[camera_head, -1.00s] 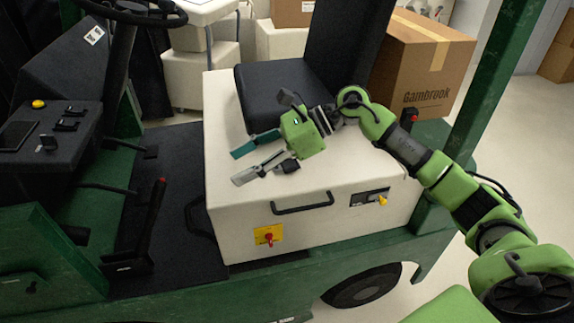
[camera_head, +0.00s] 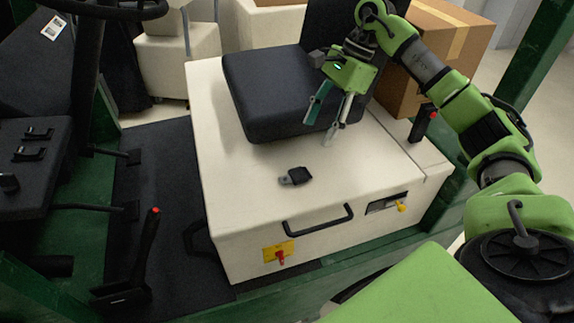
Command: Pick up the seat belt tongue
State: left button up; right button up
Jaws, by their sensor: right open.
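The seat belt tongue (camera_head: 296,176), a small piece with a black body and a grey metal tip pointing left, lies flat on the white seat box (camera_head: 250,215), in front of the black seat cushion (camera_head: 265,90). My right gripper (camera_head: 324,126) is open and empty. It is above and to the right of the tongue, apart from it, by the cushion's right front corner, with its fingers pointing down. My left gripper is not in view.
A black handle (camera_head: 318,221), a red switch on a yellow plate (camera_head: 279,252) and a yellow key (camera_head: 402,207) are on the box front. A red-buttoned buckle (camera_head: 424,122) stands right of the seat. The box top around the tongue is clear.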

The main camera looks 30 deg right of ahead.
jog(key=p, duration=0.2)
send_near(298, 173)
jog(key=shift+s+a+f, duration=0.15)
jog(key=shift+a+f, duration=0.1)
jog(key=shift+f, duration=0.2)
jog(key=shift+s+a+f, duration=0.2)
jog(key=shift+f, duration=0.3)
jog(key=p+x, duration=0.1)
jog(key=x, duration=0.1)
jog(key=shift+w+a+f+p, duration=0.2)
jog(key=shift+w+f+p, duration=0.05)
jog(key=shift+f+p, duration=0.1)
jog(key=p+x, duration=0.1)
jog(key=x, duration=0.2)
jog(key=shift+w+f, duration=0.1)
jog(key=shift+w, duration=0.1)
jog(key=shift+f, duration=0.1)
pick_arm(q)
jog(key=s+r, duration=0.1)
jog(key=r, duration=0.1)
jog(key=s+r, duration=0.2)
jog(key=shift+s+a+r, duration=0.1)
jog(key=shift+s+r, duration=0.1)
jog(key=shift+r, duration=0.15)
pick_arm(e)
jog(key=c, duration=1.2)
